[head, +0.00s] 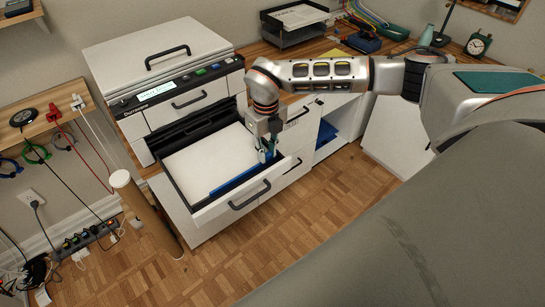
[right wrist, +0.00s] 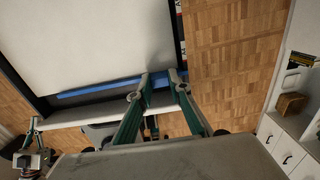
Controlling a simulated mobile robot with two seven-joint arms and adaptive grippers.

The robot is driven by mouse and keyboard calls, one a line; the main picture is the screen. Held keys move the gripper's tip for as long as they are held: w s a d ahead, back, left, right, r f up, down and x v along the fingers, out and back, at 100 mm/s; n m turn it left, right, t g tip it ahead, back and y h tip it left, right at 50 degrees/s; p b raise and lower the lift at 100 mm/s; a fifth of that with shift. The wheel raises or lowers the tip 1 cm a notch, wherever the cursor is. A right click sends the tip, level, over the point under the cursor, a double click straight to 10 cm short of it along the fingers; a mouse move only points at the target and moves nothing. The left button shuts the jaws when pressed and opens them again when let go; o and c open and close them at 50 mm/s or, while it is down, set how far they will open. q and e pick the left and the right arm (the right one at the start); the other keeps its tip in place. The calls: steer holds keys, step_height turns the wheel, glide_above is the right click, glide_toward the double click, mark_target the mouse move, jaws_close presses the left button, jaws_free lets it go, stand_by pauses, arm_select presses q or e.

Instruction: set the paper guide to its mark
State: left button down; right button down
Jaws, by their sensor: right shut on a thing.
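The blue paper guide (head: 229,183) lies in the open paper drawer (head: 222,204) of the white printer, along the edge of a white paper stack (head: 205,160). My right gripper (head: 266,156) reaches down into the drawer at the guide's right end and is shut on it. In the right wrist view the guide (right wrist: 98,88) shows as a blue bar along the stack (right wrist: 95,45), with my fingertips (right wrist: 160,80) at it. Small red and white markings (right wrist: 180,28) run along the drawer's side wall; I cannot read them.
The printer (head: 165,75) has a closed lid and a lit display above the drawer. The drawer front has a black handle (head: 250,194). A cardboard-coloured tube (head: 148,212) stands to the left of the drawer. Parquet floor (head: 300,215) in front is clear.

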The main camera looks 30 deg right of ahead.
steer(key=shift+w, duration=0.7)
steer(key=c, duration=1.8)
jaws_free()
steer(key=shift+c, duration=0.2)
step_height(320, 180, up, 12)
